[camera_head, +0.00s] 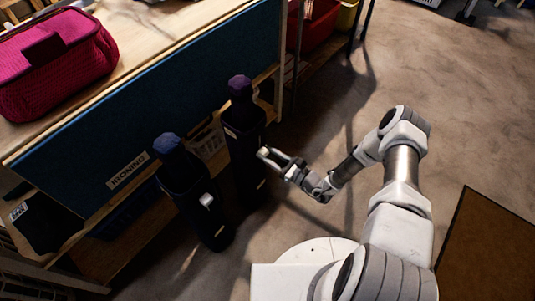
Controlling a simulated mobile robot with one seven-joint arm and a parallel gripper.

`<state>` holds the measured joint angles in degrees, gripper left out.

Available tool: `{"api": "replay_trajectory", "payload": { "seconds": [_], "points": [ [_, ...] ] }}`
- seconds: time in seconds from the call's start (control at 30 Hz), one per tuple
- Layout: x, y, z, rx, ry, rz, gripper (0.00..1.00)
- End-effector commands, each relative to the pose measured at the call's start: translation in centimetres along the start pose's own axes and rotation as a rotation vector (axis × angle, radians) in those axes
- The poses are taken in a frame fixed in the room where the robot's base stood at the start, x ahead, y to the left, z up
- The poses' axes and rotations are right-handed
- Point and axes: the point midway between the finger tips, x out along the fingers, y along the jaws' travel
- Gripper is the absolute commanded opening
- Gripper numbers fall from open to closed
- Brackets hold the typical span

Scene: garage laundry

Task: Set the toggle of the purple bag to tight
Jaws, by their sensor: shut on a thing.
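The purple bag (243,135) is a tall dark bag with a purple top, hanging at the front of the bench near its right end. Its pale toggle (263,152) shows at the bag's right side, at my fingertips. My gripper (268,156) reaches in from the right and is shut on the toggle. The fingers hide part of the toggle, and I cannot read its setting. A similar dark bag with a blue top (168,147) hangs to the left, with its own white toggle (206,199).
The wooden bench (135,50) has a blue front panel (200,75) labelled "IRONING". A magenta quilted bag (55,65) sits on top. Shelves with baskets lie below. The floor (450,110) to the right is open, with a brown mat (490,245) at lower right.

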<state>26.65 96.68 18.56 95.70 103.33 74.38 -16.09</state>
Motion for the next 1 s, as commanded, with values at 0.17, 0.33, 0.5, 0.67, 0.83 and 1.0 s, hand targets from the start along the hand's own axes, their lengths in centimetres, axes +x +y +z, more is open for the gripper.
{"api": "replay_trajectory", "payload": {
  "seconds": [0.17, 0.33, 0.5, 0.67, 0.83, 1.0],
  "points": [
    [0.0, -0.1, 3.1, 0.000, 0.000, -0.001, 0.00],
    [-0.1, -0.1, 5.8, 0.002, 0.001, -0.002, 0.00],
    [0.0, 0.0, 6.8, 0.002, 0.001, -0.001, 0.00],
    [0.0, 0.0, 6.8, 0.001, -0.002, -0.001, 0.00],
    [0.1, 0.0, 6.8, 0.000, -0.004, -0.001, 0.50],
    [0.0, 0.0, 6.8, 0.000, -0.002, -0.001, 0.72]
  ]
}}
